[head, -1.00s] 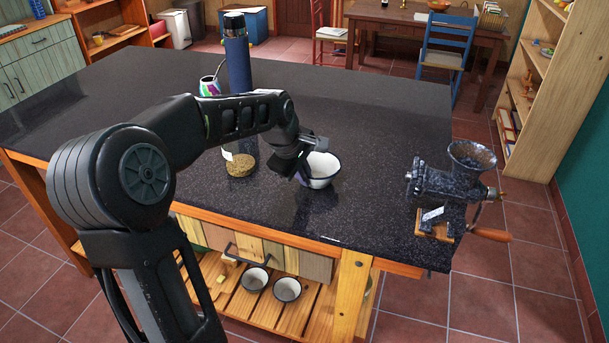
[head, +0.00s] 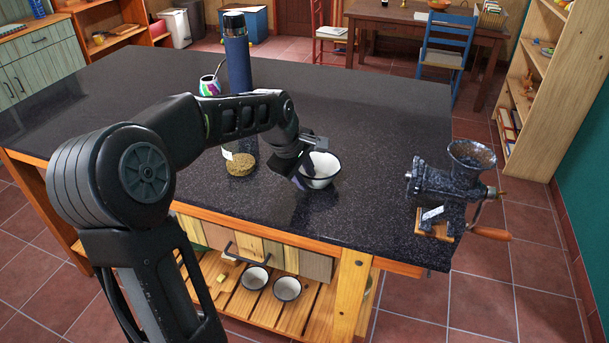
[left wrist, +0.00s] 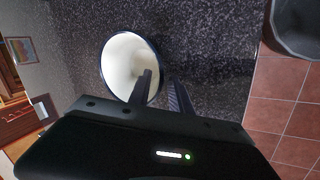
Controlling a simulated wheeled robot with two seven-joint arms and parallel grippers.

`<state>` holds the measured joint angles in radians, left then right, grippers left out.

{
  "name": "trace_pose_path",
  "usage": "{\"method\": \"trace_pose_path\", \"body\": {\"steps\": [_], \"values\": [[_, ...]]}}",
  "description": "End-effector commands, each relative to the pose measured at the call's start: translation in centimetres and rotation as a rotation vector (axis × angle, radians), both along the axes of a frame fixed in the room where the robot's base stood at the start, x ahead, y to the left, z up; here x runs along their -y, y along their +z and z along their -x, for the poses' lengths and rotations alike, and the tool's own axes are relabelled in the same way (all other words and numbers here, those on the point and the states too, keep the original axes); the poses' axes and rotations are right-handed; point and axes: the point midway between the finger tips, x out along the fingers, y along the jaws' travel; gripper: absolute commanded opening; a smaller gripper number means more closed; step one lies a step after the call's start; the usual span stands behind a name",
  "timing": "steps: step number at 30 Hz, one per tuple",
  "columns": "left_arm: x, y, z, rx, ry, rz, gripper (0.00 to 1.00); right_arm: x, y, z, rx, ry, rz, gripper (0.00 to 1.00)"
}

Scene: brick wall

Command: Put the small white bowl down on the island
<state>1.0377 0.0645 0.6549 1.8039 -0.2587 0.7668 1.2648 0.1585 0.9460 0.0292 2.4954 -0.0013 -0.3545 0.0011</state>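The small white bowl (head: 322,168) has a dark rim and is at the front part of the dark island top (head: 370,130). My left gripper (head: 304,168) is at the bowl's left side. In the left wrist view, one finger is inside the bowl (left wrist: 120,62) and the other outside, with the rim between them. The left gripper (left wrist: 160,90) appears shut on this rim. The bowl looks slightly tilted, with a dark patch on the top below it; whether it touches the island is hard to tell. My right gripper is not in view.
A blue bottle (head: 237,55) and a colourful cup (head: 209,86) stand farther back. A dark grinder (head: 452,180) stands at the right edge. The top between bowl and grinder is clear.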

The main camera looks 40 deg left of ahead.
Motion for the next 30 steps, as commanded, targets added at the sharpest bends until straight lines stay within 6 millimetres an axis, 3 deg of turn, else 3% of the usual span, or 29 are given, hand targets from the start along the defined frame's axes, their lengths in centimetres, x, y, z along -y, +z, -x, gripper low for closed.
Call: {"method": "trace_pose_path", "body": {"steps": [5,18,23,30], "values": [[-0.1,2.0,0.8,0.002,0.002,-0.006,0.25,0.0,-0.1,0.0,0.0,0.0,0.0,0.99],[0.1,9.6,4.3,0.002,0.001,-0.004,0.25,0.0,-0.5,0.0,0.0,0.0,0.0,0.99],[0.1,10.8,4.8,0.0,0.0,-0.001,0.25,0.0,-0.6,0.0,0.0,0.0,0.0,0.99],[0.1,10.9,4.9,0.0,0.0,-0.001,0.25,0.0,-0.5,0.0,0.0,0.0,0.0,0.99]]}}
